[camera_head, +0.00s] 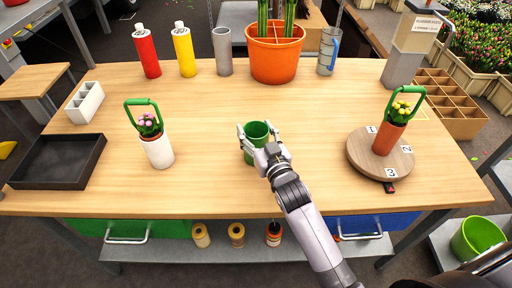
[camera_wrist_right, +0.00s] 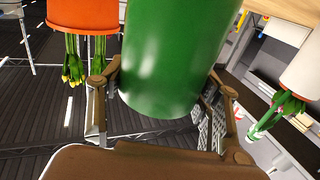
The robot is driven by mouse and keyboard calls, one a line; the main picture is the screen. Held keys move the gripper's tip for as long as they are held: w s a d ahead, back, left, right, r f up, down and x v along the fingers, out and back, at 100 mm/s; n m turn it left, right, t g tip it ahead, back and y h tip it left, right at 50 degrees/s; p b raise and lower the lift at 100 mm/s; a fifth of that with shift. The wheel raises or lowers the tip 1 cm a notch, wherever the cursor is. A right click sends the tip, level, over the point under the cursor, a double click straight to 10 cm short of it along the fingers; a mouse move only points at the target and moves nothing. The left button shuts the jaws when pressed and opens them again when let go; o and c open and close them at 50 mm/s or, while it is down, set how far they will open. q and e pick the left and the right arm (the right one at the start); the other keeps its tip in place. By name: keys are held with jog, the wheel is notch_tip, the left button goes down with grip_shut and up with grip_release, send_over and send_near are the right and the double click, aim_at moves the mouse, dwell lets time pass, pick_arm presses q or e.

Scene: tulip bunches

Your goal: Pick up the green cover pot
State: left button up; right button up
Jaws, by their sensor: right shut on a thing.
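The green cover pot (camera_head: 257,132) is at the middle of the wooden table, upright and seemingly empty. My right gripper (camera_head: 257,143) is shut on it, with one finger on each side of its wall. In the right wrist view the green pot (camera_wrist_right: 170,60) fills the middle, between the two fingers (camera_wrist_right: 160,95); that view is upside down. I cannot tell whether the pot's base touches the tabletop. My left gripper is not in view.
A white pot with pink flowers (camera_head: 158,152) stands left, near a black tray (camera_head: 100,160). A round turntable (camera_head: 358,160) with a terracotta pot (camera_head: 386,138) is right. An orange divided pot (camera_head: 274,65), bottles and cups line the back. The tabletop around the green pot is clear.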

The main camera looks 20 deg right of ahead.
jog(key=c, duration=0.5)
